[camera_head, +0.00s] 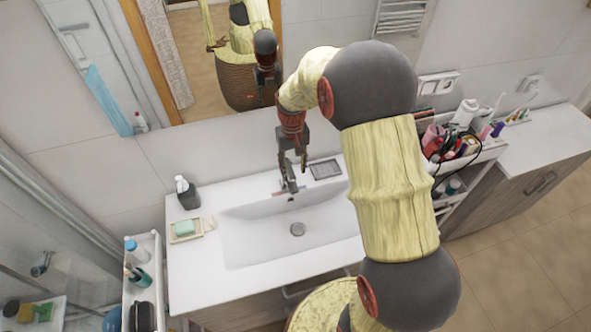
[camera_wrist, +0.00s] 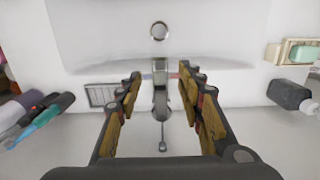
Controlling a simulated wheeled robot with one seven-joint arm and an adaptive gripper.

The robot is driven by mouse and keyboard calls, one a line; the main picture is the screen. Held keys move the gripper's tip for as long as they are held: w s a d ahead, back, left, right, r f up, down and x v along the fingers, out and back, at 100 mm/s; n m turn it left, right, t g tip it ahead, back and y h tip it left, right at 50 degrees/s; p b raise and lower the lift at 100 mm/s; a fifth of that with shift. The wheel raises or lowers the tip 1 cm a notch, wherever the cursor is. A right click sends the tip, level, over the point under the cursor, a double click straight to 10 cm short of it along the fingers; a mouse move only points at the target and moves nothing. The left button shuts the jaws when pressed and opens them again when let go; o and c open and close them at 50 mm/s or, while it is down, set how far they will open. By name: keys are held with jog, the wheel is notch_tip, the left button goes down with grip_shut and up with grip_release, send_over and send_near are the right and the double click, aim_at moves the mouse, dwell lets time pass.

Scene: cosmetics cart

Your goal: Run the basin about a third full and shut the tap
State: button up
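The white basin (camera_head: 255,245) is set in the counter, with its round drain (camera_head: 297,229) showing. I see no water in it and no stream from the tap. The metal tap (camera_head: 288,187) stands at the basin's back edge, partly hidden by my gripper (camera_head: 293,163), which hangs right above it. In the wrist view, my gripper (camera_wrist: 161,76) is open, its fingers on either side of the tap (camera_wrist: 160,100) with gaps visible. A thin lever with a rounded end (camera_wrist: 162,140) points toward the wall there. The drain (camera_wrist: 159,31) also shows in that view.
A dark soap bottle (camera_head: 187,193) and a soap dish (camera_head: 184,234) stand left of the basin. A dark grated tray (camera_head: 325,169) lies right of the tap. A mirror (camera_head: 225,60) hangs behind. A cosmetics organiser (camera_head: 480,158) stands at the right.

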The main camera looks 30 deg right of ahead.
aim_at(292, 177)
jog(key=shift+w+d+r+t, duration=0.15)
jog(key=shift+w+r, duration=0.15)
jog(key=shift+w, duration=0.2)
jog(key=shift+w+d+r+t, duration=0.15)
jog(key=shift+w+r, duration=0.1)
jog(key=shift+w, duration=0.25)
notch_tip(292, 177, down, 8)
jog(key=shift+r, duration=0.25)
jog(key=shift+c, duration=0.6)
jog(key=c, duration=0.7)
grip_shut()
